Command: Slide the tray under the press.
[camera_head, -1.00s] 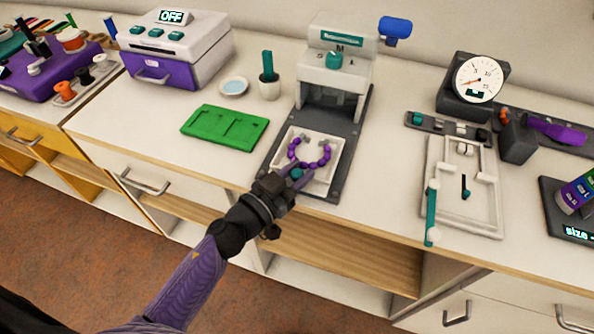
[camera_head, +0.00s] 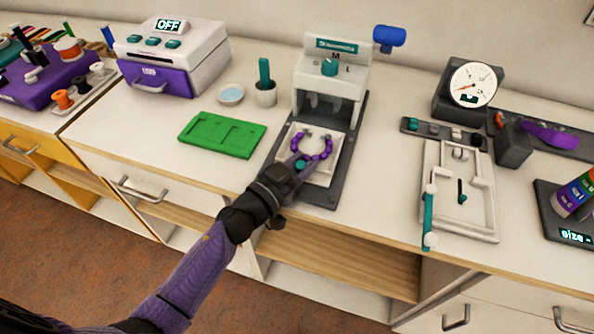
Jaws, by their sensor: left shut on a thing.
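The white tray (camera_head: 326,174) lies on the dark base plate (camera_head: 321,194) of the press, with a ring of purple beads (camera_head: 326,150) on it. The white press (camera_head: 331,85) stands at the back of this plate, with a teal dial on its front. The tray's rear edge is at the press's front opening, and the beads are still in front of the press head. My left gripper (camera_head: 298,165) is shut on the teal knob (camera_head: 301,164) at the tray's front; the fingers partly hide it. My right gripper is not in view.
A green board (camera_head: 222,134) lies left of the press plate. A teal-handled pot (camera_head: 265,92) and small dish (camera_head: 231,94) stand behind it. A white frame with a teal slider (camera_head: 467,208) and a dial gauge (camera_head: 472,84) are to the right. A blue lever knob (camera_head: 389,37) sticks out beside the press.

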